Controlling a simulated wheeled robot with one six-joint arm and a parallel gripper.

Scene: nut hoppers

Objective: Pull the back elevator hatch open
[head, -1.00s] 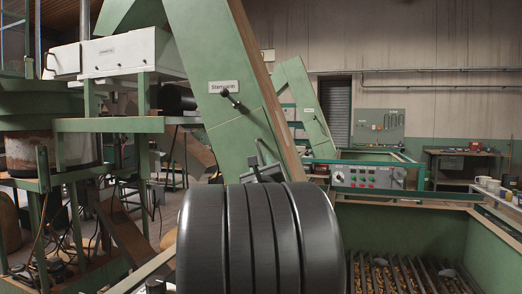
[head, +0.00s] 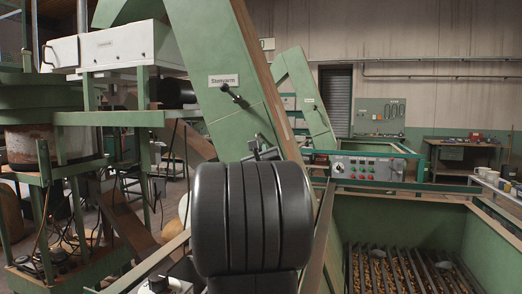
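The back elevator (head: 297,84) is a slanted green chute farther off, right of the picture's middle. It has a small label and a small dark handle (head: 315,108) on its side. Whether its hatch is shut is too small to tell. The near elevator (head: 205,50) is a larger green chute with a "Stemyarm" label, a black lever handle (head: 232,94) and a panel seam below it. My gripper (head: 264,148) shows only partly above my thick black arm link, in front of the near chute's lower part. It appears apart from both handles, and its fingers are too hidden to read.
A green hopper with a slatted grate (head: 412,272) over nuts lies at the lower right. A control panel (head: 367,170) with red and green buttons stands at its back edge. Green frames and a white box (head: 122,48) fill the left. A workbench (head: 465,152) stands at the back right.

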